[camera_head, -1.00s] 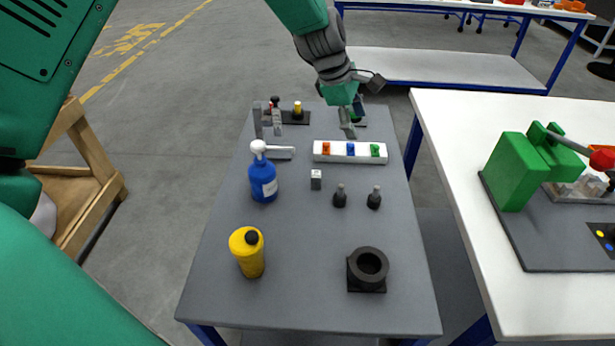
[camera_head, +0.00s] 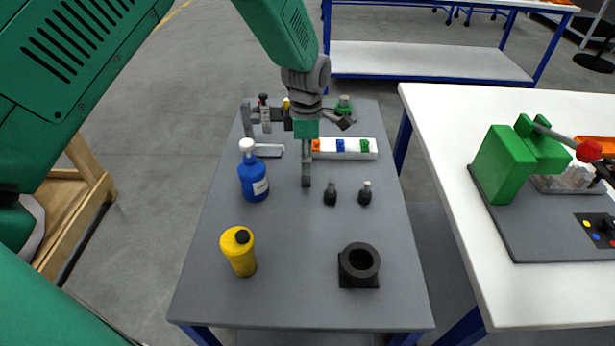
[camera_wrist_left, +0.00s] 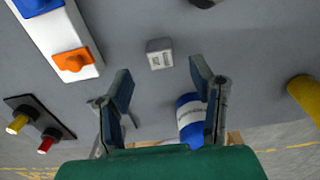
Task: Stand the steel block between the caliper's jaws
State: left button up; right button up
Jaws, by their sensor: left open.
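The steel block (camera_wrist_left: 160,53) is a small light-grey block with a dark mark on its face, on the grey table in the left wrist view. The grey caliper (camera_head: 268,150) is at the back left of the table, with upright jaws (camera_head: 248,118). My right gripper is not in view.
A blue bottle (camera_head: 254,178) stands left of my gripper. Two small dark bottles (camera_head: 330,193) stand to the right. A white strip (camera_head: 352,155) with coloured pieces lies behind. A yellow bottle (camera_head: 239,252) and black ring holder (camera_head: 359,265) are at the front. The front middle is clear.

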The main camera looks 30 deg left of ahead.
aim_at(306, 177)
pick_arm(q)
notch_tip(306, 177, down, 5)
jog(key=shift+a+f, duration=0.1)
jog(key=shift+f, duration=0.1)
jog(key=shift+r, duration=0.1)
grip_shut()
